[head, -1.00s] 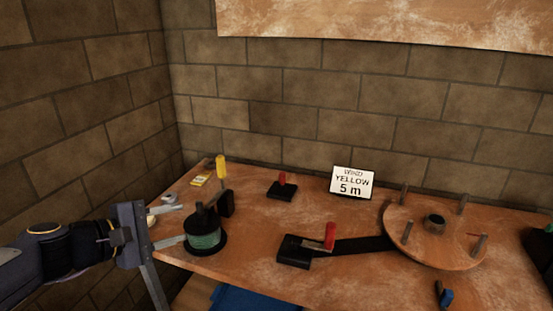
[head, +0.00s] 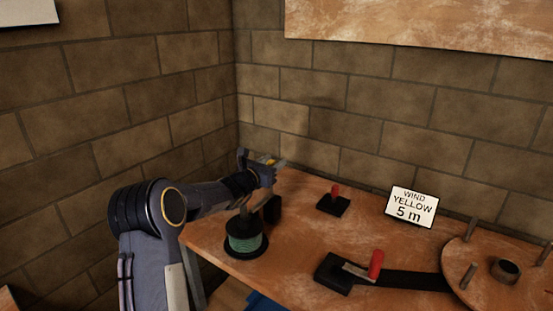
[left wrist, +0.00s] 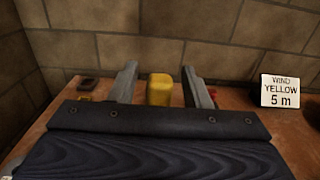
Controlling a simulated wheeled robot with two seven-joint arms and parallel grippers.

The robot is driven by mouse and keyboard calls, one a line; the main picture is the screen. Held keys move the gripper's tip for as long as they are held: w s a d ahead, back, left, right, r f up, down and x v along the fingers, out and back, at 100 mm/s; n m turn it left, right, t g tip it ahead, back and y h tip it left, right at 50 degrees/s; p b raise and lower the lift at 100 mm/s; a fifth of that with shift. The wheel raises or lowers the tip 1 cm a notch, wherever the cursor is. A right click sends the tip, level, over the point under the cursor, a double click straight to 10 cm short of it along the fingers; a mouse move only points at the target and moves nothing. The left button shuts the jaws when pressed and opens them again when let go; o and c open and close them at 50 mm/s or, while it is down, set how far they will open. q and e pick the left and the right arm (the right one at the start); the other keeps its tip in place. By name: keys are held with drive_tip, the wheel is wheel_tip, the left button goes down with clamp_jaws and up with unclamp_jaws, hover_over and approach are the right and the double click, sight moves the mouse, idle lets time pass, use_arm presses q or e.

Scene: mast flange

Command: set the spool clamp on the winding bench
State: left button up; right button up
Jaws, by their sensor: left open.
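The spool clamp's yellow handle (left wrist: 160,90) stands upright between the two spread fingers of my left gripper (left wrist: 161,84) in the left wrist view, with a gap showing on both sides. In the head view my left gripper (head: 268,160) is over the back left of the winding bench (head: 300,240) and hides most of the handle. The clamp's black body (head: 272,209) shows below it. Beside it stands a spool of green wire (head: 245,238) on a dark base. My right gripper is not in view.
A red-handled clamp (head: 335,200) stands behind, and another (head: 372,266) nearer the front. A card (head: 411,207) reads "WIND YELLOW 5 m". A round wooden winding wheel with pegs (head: 480,262) is at the right. Brick walls close the back and left.

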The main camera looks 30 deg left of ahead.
use_arm(q)
drive_tip(key=shift+w, duration=0.65)
clamp_jaws()
